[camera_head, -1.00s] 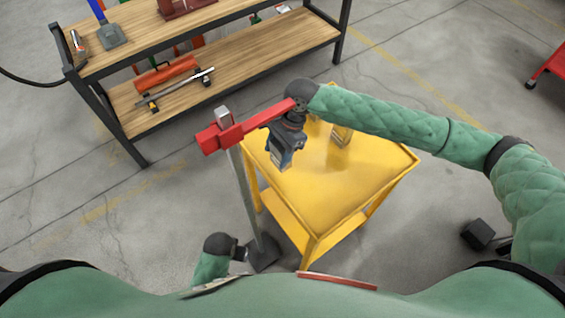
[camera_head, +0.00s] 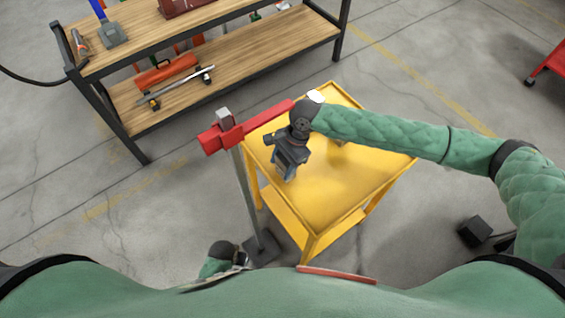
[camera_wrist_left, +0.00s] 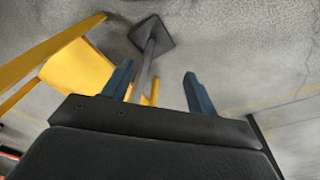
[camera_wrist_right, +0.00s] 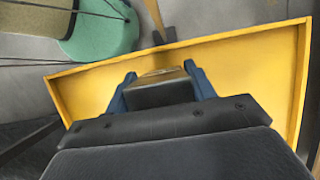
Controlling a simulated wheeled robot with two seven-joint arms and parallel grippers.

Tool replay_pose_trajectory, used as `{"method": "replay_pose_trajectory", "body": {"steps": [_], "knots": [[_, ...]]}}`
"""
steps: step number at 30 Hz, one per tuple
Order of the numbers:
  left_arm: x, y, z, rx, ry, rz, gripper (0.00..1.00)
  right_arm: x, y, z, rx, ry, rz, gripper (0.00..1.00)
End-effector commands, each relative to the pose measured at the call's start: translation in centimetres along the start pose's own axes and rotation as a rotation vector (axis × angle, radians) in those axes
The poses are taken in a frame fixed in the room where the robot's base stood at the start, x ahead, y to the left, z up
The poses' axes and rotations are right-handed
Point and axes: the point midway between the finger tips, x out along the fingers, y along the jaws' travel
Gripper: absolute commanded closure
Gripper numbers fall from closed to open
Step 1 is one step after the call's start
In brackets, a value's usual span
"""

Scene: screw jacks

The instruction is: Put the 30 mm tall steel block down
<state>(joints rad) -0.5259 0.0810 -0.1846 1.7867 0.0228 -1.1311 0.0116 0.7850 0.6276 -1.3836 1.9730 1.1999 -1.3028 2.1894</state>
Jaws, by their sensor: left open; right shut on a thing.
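In the right wrist view the steel block (camera_wrist_right: 160,90), grey with a brownish lit top edge, sits between the blue fingers of my right gripper (camera_wrist_right: 163,80), which is shut on it. In the head view my right gripper (camera_head: 288,174) points down over the left part of the yellow cart's top (camera_head: 325,205). The block is mostly hidden there, and I cannot tell whether it touches the cart. My left gripper (camera_wrist_left: 158,84) is open and empty; in the head view it shows small and low, near the stand's foot (camera_head: 262,248).
A grey post (camera_head: 246,190) carries a red beam (camera_head: 235,136) reaching over the cart's left back side, close to my right wrist. A wooden-shelved bench (camera_head: 225,65) stands behind. The cart's front and right top look clear. My right forearm hides part of its back.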

Motion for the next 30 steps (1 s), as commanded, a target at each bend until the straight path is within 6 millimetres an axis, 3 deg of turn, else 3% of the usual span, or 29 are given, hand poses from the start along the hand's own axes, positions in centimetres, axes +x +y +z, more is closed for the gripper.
{"method": "replay_pose_trajectory", "body": {"steps": [11, 12, 15, 27, 30], "knots": [[0.4, 0.0, 0.1, -0.001, 0.004, 0.0, 0.42, 0.1, -0.1, 0.0, 0.0, -0.001, -0.001, 1.0], [0.6, 0.0, 0.1, -0.001, 0.003, 0.0, 0.42, 0.2, 0.0, -0.1, 0.0, 0.0, 0.0, 0.44], [0.8, 0.0, 0.3, -0.001, -0.002, 0.0, 0.42, 0.2, 0.0, -0.1, 0.0, 0.0, 0.0, 0.24], [0.8, -0.1, 0.3, 0.0, -0.005, -0.001, 0.42, 0.1, 0.0, 0.0, 0.0, 0.0, 0.0, 0.24], [-0.6, 0.0, -0.1, 0.002, -0.004, 0.0, 0.42, -1.1, -0.1, -0.1, 0.001, 0.0, -0.001, 0.24]]}}
